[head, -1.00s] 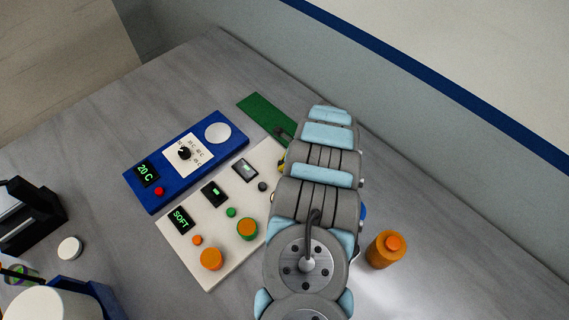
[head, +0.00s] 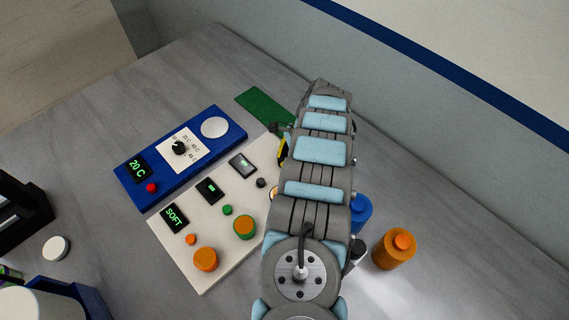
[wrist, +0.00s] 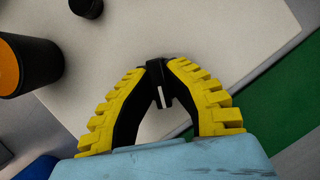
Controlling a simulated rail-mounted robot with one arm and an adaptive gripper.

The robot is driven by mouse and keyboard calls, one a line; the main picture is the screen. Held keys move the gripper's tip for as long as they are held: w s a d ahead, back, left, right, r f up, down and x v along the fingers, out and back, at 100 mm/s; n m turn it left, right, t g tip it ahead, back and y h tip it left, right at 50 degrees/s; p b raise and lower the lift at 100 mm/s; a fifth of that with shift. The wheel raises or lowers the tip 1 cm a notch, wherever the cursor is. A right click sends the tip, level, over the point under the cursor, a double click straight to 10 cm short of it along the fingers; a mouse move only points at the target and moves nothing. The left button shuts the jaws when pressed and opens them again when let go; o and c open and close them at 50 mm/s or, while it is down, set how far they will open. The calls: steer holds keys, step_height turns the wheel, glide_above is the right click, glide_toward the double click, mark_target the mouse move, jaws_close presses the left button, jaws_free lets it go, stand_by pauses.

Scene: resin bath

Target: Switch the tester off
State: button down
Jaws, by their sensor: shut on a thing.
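A white panel (head: 185,250) lies on the bench, with a lit SOFT display (head: 174,217) and two more small screens with green marks; I cannot tell which device is the tester. In the wrist view, my gripper (wrist: 159,86) has its yellow-backed fingers closed on a small black knob (wrist: 158,74) with a white line, over the panel's pale surface (wrist: 210,30). In the head view, a yellow finger (head: 283,148) shows beside my arm, which hides the knob and the panel's right part.
A blue unit (head: 140,185) with a 20 C display lies left of the panel. A green plate (head: 262,106) lies behind. A blue bottle (head: 361,213) and an orange bottle (head: 394,250) stand to the right. The back-left bench is clear.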

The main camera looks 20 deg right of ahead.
steer(key=shift+f+n+g+b, duration=0.2)
steer(key=shift+n+b, duration=0.4)
steer(key=shift+b, duration=0.55)
steer(key=shift+f+n+g+b, duration=0.2)
steer(key=shift+n+b, duration=0.4)
steer(key=shift+b, duration=1)
steer(key=n+g+b, duration=0.1)
steer(key=n+b, duration=0.1)
steer(key=b, duration=0.6)
steer(key=shift+n, duration=0.3)
steer(key=shift+r+n+b, duration=0.3)
steer(key=shift+b, duration=0.8)
steer(key=c, duration=1.1)
jaws_free()
steer(key=shift+r+p, duration=0.25)
steer(key=shift+p, duration=0.5)
steer(key=p, duration=0.3)
steer(key=shift+r+m, duration=0.15)
steer(key=shift+m, duration=0.25)
